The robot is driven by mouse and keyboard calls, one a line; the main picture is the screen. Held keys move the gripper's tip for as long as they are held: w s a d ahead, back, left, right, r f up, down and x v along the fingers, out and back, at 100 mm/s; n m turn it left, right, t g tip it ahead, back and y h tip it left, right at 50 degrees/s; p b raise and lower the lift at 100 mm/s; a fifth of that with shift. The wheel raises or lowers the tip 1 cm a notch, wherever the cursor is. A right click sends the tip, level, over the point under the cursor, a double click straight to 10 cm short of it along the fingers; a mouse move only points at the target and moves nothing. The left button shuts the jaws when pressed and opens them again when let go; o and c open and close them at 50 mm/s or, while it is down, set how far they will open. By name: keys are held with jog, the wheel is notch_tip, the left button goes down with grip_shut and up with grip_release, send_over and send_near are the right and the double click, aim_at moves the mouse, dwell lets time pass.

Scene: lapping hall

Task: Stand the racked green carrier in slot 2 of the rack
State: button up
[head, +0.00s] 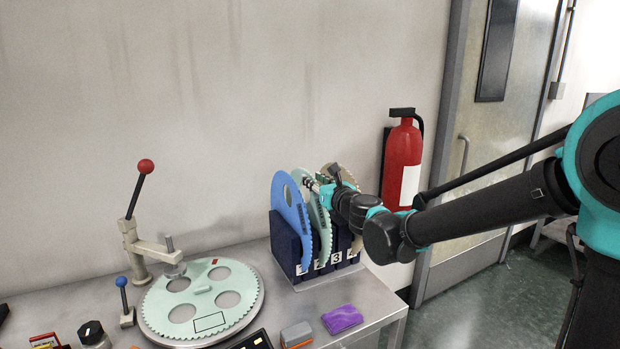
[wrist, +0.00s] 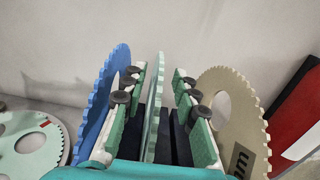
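The racked green carrier (head: 323,232) is a thin toothed disc standing upright in the dark blue rack (head: 283,245). It stands just right of the blue carrier (head: 291,215), its lower edge near the number 2 label; the slot bottom is hidden. My gripper (head: 325,186) is at its upper part. In the wrist view, my gripper (wrist: 159,75) is open, with one finger on each side of the green carrier (wrist: 154,110) seen edge-on. Gaps show on both sides of it.
A tan carrier (wrist: 228,115) stands at the rack's right end. Another pale green carrier (head: 240,303) lies flat on the machine at left, beside a red-knobbed lever (head: 138,195). A purple cloth (head: 342,319) lies in front of the rack. A fire extinguisher (head: 402,160) hangs behind at right.

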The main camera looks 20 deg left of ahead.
jog(key=v, duration=0.8)
jog(key=shift+s+d, duration=0.25)
jog(key=s+d+f+n+g+h, duration=0.2)
jog(key=d+f+n+h, duration=0.1)
jog(key=d+f+n, duration=0.8)
jog(key=s+d+f+n+g+h, duration=0.25)
jog(key=d+f+n, duration=0.55)
jog(key=d, duration=0.5)
jog(key=s+d+f+n+g+h, duration=0.1)
jog(key=s+d+f+n+h, duration=0.2)
jog(key=d, duration=0.7)
jog(key=s+d+f+n+g+h, duration=0.2)
jog(key=s+d+f+n+h, duration=0.2)
jog(key=s+d+f, duration=0.3)
jog(key=d+f+h, duration=0.1)
jog(key=d, duration=0.3)
jog(key=shift+a+f, duration=0.1)
